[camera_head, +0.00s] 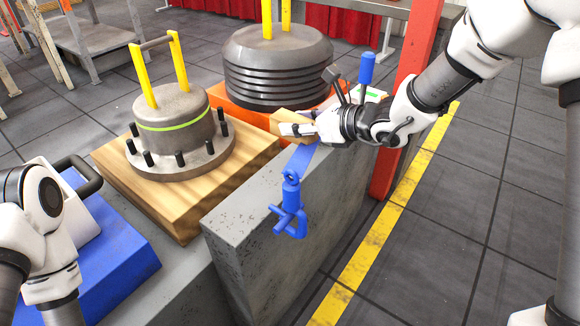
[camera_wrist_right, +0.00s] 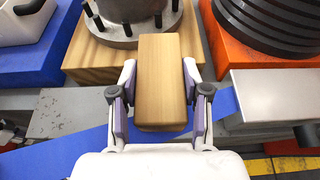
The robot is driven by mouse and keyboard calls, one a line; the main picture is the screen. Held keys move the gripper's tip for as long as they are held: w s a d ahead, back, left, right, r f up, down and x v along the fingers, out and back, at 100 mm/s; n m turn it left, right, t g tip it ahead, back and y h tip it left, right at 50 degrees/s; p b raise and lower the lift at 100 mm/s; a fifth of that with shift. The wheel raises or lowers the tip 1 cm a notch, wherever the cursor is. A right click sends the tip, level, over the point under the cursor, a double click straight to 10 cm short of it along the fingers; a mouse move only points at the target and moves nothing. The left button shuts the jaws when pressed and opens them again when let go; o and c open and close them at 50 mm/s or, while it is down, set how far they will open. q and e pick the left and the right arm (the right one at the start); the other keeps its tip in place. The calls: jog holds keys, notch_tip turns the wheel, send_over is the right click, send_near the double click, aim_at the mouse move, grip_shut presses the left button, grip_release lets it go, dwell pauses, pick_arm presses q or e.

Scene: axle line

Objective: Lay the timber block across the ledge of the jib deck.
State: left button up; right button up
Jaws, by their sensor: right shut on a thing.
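The timber block (camera_wrist_right: 162,75) is a pale wooden bar between the two fingers of my right gripper (camera_wrist_right: 160,92). In the head view the block (camera_head: 292,122) shows beyond the fingers of my right gripper (camera_head: 298,130), partly hidden by them. The gripper is shut on it, above a blue jib (camera_head: 303,160) whose flat arm runs over the top of the grey wall. The blue arm also passes beneath the block in the right wrist view (camera_wrist_right: 222,105). I cannot make out the deck's ledge. Left arm links show at lower left; the left gripper is out of view.
A blue hook (camera_head: 290,205) hangs in front of the grey wall (camera_head: 255,240). A flanged hub (camera_head: 178,125) stands on a wooden base (camera_head: 180,205). A ribbed black stack (camera_head: 277,65) sits on an orange base. A red post (camera_head: 418,45) rises near the right arm.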

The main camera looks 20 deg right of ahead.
aim_at(297, 164)
notch_tip(297, 164, down, 7)
jog(key=shift+f+b, duration=0.2)
jog(key=shift+b, duration=0.95)
jog(key=shift+w, duration=0.1)
jog(key=shift+r, duration=0.1)
jog(key=shift+f, duration=0.2)
jog(key=o, duration=1.2)
jog(key=shift+r, duration=0.1)
